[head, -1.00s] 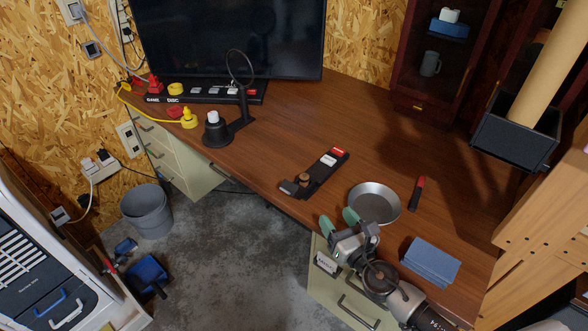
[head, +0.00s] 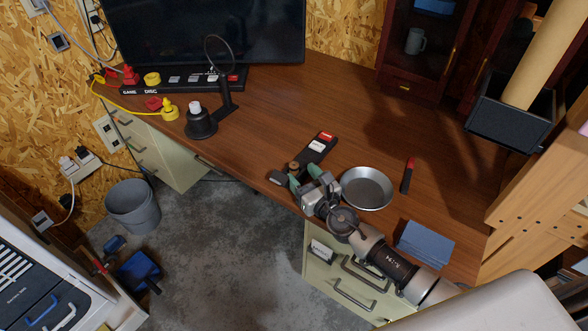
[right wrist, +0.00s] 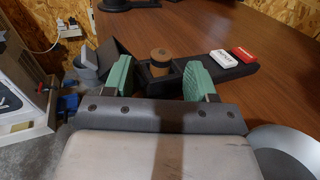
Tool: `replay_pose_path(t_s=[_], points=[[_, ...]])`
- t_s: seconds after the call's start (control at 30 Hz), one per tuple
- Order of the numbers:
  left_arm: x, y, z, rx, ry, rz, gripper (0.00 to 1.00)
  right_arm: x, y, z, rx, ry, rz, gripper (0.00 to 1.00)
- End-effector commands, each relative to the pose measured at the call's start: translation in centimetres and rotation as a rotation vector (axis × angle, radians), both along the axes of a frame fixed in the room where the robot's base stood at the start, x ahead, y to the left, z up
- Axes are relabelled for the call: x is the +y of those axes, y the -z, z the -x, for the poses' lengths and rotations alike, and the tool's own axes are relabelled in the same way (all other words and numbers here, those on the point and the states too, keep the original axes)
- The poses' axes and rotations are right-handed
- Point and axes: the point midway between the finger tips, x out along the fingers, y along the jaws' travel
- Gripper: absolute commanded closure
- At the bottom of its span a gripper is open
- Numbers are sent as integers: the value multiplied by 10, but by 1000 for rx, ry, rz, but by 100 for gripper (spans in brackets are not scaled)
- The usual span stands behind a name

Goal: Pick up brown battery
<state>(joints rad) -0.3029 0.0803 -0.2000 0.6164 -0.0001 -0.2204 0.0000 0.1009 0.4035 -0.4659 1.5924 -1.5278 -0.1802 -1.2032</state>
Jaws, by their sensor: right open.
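The brown battery (head: 294,165) is a short brown cylinder at the near end of a narrow black holder (head: 318,150) on the desk. In the right wrist view the battery (right wrist: 160,55) sits upright in the black holder (right wrist: 235,72), beyond and between my green fingertips. My right gripper (head: 304,175) is open and empty at the desk's front edge, close to the battery; its fingers (right wrist: 157,80) stand wide apart on either side of it. Part of the battery's lower body is hidden by the holder. My left gripper is not in view.
A white block (right wrist: 221,60) and a red block (right wrist: 244,54) sit farther along the holder. A metal pan (head: 366,187) is just right of my gripper. A red-and-black item (head: 408,175) and blue stack (head: 424,244) lie farther right. The desk's middle is clear.

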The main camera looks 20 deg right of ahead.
Motion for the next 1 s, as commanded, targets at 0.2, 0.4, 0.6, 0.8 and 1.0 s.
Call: replay_pose_path(t_s=[0.2, 0.4, 0.6, 0.8, 1.0], points=[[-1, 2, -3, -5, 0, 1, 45, 7, -1, -31, -1, 1, -2, 44], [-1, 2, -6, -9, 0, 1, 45, 8, 0, -36, 1, 0, -1, 44], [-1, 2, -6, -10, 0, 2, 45, 8, 0, -35, 1, 0, -1, 57], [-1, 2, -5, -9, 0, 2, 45, 7, 1, -35, 2, 1, 1, 88], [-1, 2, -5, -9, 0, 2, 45, 8, 1, -35, 3, 0, 0, 97]])
